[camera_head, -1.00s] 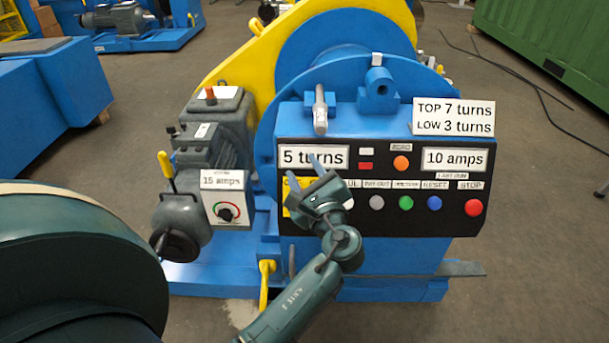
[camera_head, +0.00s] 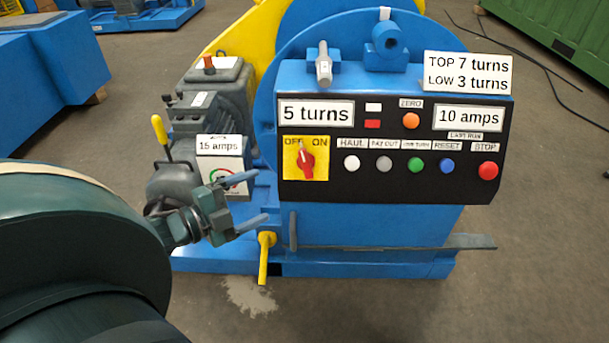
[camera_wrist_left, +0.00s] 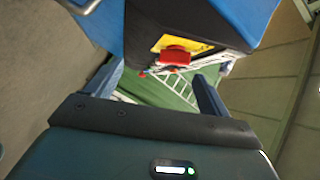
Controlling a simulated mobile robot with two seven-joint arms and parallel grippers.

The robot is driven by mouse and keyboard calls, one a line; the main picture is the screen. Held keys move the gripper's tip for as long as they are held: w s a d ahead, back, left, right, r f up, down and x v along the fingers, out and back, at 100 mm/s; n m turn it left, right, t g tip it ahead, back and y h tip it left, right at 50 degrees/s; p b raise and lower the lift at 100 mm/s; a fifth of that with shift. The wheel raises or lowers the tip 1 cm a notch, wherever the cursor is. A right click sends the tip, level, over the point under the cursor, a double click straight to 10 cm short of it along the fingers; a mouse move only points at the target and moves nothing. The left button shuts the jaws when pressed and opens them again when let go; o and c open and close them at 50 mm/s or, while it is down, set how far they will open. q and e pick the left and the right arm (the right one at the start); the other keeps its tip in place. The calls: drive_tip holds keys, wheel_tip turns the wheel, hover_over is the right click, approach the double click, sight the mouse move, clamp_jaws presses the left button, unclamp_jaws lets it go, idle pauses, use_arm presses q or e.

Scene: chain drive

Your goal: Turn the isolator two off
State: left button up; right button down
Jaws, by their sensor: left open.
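A red rotary knob (camera_head: 306,162) sits on a yellow plate (camera_head: 290,172) marked OFF and ON, at the left end of the black control panel. Its pale mark is near the top, slightly toward OFF; I cannot tell its exact setting. No "two" label is readable on it. The knob also shows in the left wrist view (camera_wrist_left: 175,57), ahead of the fingers. My left gripper (camera_head: 259,198) is open and empty, below and left of the plate, apart from the knob. Its two fingers show in the left wrist view (camera_wrist_left: 157,88). My right gripper is not in view.
The panel (camera_head: 400,192) carries several buttons, including a red STOP button (camera_head: 488,171). A "15 amps" box (camera_head: 219,145) and grey motor stand left of it. A yellow handle (camera_head: 265,258) stands below. A grey bar (camera_head: 420,247) sticks out low at the right.

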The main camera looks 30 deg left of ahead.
sight(305, 162)
use_arm(q)
drive_tip(key=w+d+r+b, duration=0.1)
drive_tip(key=w+b, duration=0.1)
drive_tip(key=w, duration=0.1)
drive_tip(key=w+d+r+h+b, duration=0.1)
drive_tip(key=w+d, duration=0.1)
drive_tip(key=w, duration=0.2)
drive_tip(key=w+d+h+b, duration=0.1)
drive_tip(key=w+b, duration=0.1)
drive_tip(key=w, duration=0.1)
drive_tip(key=shift+w+d+r+n+t+b, duration=0.2)
drive_tip(key=shift+r+n+t+b, duration=0.1)
drive_tip(key=shift+r, duration=0.1)
drive_tip(key=shift+x, duration=0.85)
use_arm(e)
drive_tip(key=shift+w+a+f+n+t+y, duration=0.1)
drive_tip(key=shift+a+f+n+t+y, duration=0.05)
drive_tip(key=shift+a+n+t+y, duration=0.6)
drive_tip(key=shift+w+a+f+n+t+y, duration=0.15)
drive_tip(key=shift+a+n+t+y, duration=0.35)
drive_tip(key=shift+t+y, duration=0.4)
use_arm(q)
drive_tip(key=shift+c, duration=0.4)
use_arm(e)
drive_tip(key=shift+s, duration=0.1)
use_arm(q)
drive_tip(key=c, duration=0.9)
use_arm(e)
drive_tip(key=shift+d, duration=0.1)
